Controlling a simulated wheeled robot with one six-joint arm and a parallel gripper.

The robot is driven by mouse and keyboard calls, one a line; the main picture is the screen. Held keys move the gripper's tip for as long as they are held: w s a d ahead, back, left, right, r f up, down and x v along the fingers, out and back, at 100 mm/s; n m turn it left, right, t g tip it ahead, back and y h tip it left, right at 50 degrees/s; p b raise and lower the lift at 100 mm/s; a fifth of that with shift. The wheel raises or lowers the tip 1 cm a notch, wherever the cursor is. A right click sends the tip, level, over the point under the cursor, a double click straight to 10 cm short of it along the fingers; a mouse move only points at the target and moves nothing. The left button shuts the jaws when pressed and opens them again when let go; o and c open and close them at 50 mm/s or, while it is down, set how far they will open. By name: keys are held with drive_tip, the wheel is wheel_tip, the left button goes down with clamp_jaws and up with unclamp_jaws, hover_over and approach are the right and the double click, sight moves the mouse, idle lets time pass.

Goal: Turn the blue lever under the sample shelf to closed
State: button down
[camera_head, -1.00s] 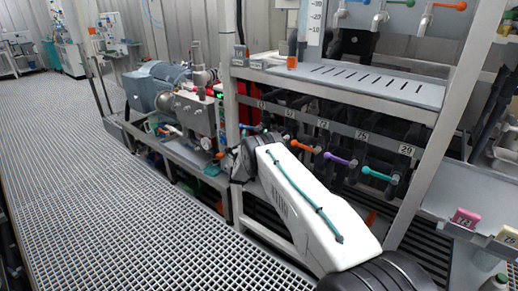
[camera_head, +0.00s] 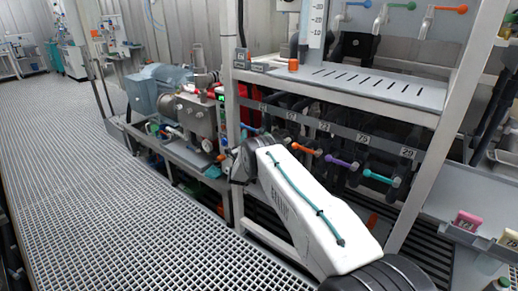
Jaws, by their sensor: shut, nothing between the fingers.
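The blue lever (camera_head: 250,128) is at the left end of a row of coloured levers under the sample shelf (camera_head: 375,83). It shows as a short blue handle just above and behind my arm's far joint. Its valve body is partly hidden, so I cannot tell its exact setting. My arm reaches from the bottom right toward the left end of this row. My gripper does not show; it is hidden beyond the arm's end.
Orange (camera_head: 303,149), purple (camera_head: 338,162) and teal (camera_head: 379,178) levers follow to the right along the row. A frame post (camera_head: 231,130) stands left of the blue lever. A pump (camera_head: 192,112) is further left. The grated floor (camera_head: 90,190) is clear.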

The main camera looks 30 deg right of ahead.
drive_tip(key=a+f+n+g+y, duration=0.2)
drive_tip(key=a+f+n+y, duration=0.25)
drive_tip(key=f, duration=0.35)
drive_tip(key=a+f+n+g+y, duration=0.2)
drive_tip(key=a+f+n+y, duration=0.2)
drive_tip(key=f+n, duration=0.3)
drive_tip(key=a+f+n+g+y, duration=0.2)
drive_tip(key=a+f+n+y, duration=0.2)
drive_tip(key=f, duration=0.4)
drive_tip(key=s+a+r+n+g+y, duration=0.2)
drive_tip(key=s+a+r+n+g, duration=0.25)
drive_tip(key=s+r, duration=0.55)
drive_tip(key=s+a+r+n+g+y, duration=0.1)
drive_tip(key=s+a+r+n+g, duration=0.3)
drive_tip(key=s+r, duration=0.65)
drive_tip(key=s+a+r+n+g+y, duration=0.2)
drive_tip(key=s+a+r+n+g, duration=0.3)
drive_tip(key=s+r, duration=0.55)
drive_tip(key=s+r+n, duration=0.2)
drive_tip(key=s+r, duration=0.4)
drive_tip(key=s, duration=0.6)
drive_tip(key=s+r+n+t, duration=0.1)
drive_tip(key=s+r+n, duration=0.1)
drive_tip(key=s+r, duration=0.4)
drive_tip(key=s+a+r+n+t, duration=0.1)
drive_tip(key=s+r, duration=0.5)
drive_tip(key=s, duration=1.1)
drive_tip(key=shift+s+r+n+h, duration=0.25)
drive_tip(key=shift+s+n+h, duration=0.1)
drive_tip(key=shift+n, duration=0.15)
